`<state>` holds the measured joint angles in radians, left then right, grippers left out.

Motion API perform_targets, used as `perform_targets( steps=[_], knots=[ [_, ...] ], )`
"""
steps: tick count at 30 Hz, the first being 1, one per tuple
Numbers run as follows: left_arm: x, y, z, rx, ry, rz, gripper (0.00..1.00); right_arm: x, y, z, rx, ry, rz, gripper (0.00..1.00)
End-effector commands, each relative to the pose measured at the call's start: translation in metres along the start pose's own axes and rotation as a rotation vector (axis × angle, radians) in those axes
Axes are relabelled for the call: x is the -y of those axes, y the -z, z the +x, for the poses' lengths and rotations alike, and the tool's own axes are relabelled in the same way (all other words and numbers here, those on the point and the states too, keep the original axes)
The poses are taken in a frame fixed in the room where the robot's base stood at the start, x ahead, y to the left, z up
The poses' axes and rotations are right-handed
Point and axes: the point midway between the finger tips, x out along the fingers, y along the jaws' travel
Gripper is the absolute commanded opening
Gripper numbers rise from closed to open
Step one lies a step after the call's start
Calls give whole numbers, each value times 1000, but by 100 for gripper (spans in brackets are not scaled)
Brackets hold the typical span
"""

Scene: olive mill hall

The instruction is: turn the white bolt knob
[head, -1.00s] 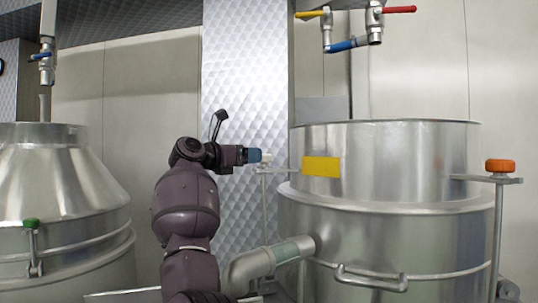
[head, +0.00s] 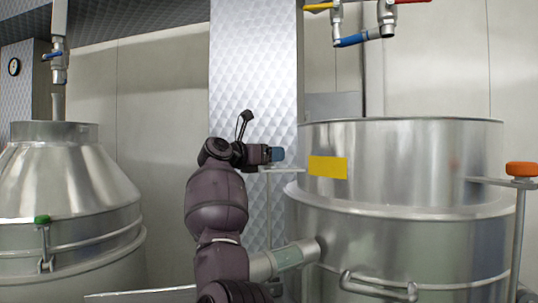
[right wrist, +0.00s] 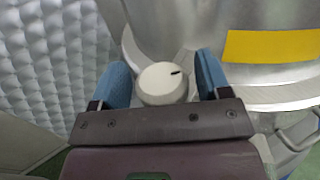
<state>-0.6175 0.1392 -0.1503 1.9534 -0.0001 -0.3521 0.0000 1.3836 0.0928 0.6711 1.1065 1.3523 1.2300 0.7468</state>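The white bolt knob (right wrist: 162,84) is round with a short dark mark on its face and shows in the right wrist view. My right gripper (right wrist: 163,80) has its two blue fingers on either side of the knob, with a narrow gap showing, so it looks open around it. In the head view my right gripper (head: 278,154) is at the bracket on the left side of the large steel vat (head: 400,160). There the fingers hide nearly all of the knob. My left gripper is not in view.
A yellow plate (head: 328,167) is on the vat wall just right of the gripper. An orange knob (head: 521,169) stands on the vat's right bracket. A green knob (head: 42,219) is on the left vessel (head: 75,180). Valves (head: 362,38) hang above.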

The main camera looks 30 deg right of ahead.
Motion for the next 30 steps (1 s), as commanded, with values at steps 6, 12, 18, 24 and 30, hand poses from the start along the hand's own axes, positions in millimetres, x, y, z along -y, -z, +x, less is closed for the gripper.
perform_targets(
  steps=[6,12,18,24,30],
  knots=[
    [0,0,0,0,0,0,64,0,0,0,0,0,0,36],
    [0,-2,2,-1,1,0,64,0,0,0,-2,-12,2,28],
    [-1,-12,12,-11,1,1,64,1,3,-1,-4,-101,4,28],
    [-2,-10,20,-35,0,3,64,0,3,-1,-4,-224,1,28],
    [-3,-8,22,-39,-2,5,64,0,1,0,-1,-275,-1,28]
  ],
)
